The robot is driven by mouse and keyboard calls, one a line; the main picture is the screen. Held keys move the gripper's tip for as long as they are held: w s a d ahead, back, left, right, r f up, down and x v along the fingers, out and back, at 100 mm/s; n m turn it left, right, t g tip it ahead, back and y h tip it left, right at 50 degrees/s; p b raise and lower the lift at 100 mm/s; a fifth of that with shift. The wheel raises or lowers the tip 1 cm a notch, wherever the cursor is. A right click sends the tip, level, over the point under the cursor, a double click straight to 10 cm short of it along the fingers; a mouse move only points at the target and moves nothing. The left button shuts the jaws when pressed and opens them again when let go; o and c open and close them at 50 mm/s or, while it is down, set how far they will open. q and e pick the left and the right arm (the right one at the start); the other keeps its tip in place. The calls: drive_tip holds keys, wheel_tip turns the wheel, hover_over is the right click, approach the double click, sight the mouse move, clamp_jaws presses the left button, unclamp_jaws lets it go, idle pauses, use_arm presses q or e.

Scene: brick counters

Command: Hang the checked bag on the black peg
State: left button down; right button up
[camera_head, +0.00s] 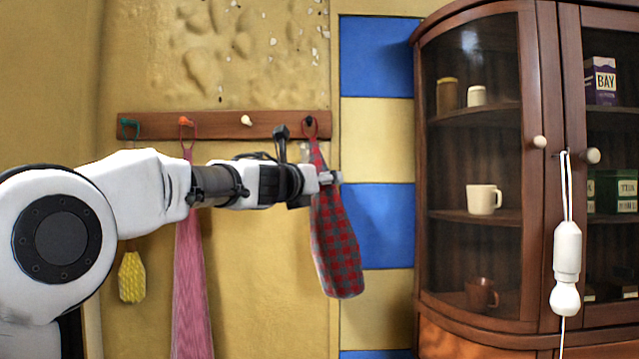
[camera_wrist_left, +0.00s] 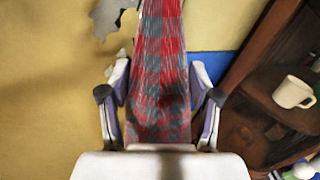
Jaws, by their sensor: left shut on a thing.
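The red and grey checked bag (camera_head: 338,245) hangs at the right end of a wooden peg rail (camera_head: 220,125). Its red loop (camera_head: 315,127) shows around the black peg (camera_head: 309,121); whether it bears the bag's weight I cannot tell. My left gripper (camera_head: 328,178) is shut on the upper part of the bag, below the loop. In the left wrist view the bag (camera_wrist_left: 160,45) runs between the two fingers (camera_wrist_left: 160,97); the loop and peg are out of that view. My right gripper is not in view.
A cream peg (camera_head: 246,120) is bare. A pink striped cloth (camera_head: 192,290) hangs from the orange peg (camera_head: 184,121), behind my left arm. A yellow item (camera_head: 131,277) hangs below the green peg (camera_head: 129,124). A dark glass-fronted cabinet (camera_head: 480,160) stands at the right.

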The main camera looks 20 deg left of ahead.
use_arm(q)
drive_tip(key=shift+c, duration=0.8)
unclamp_jaws()
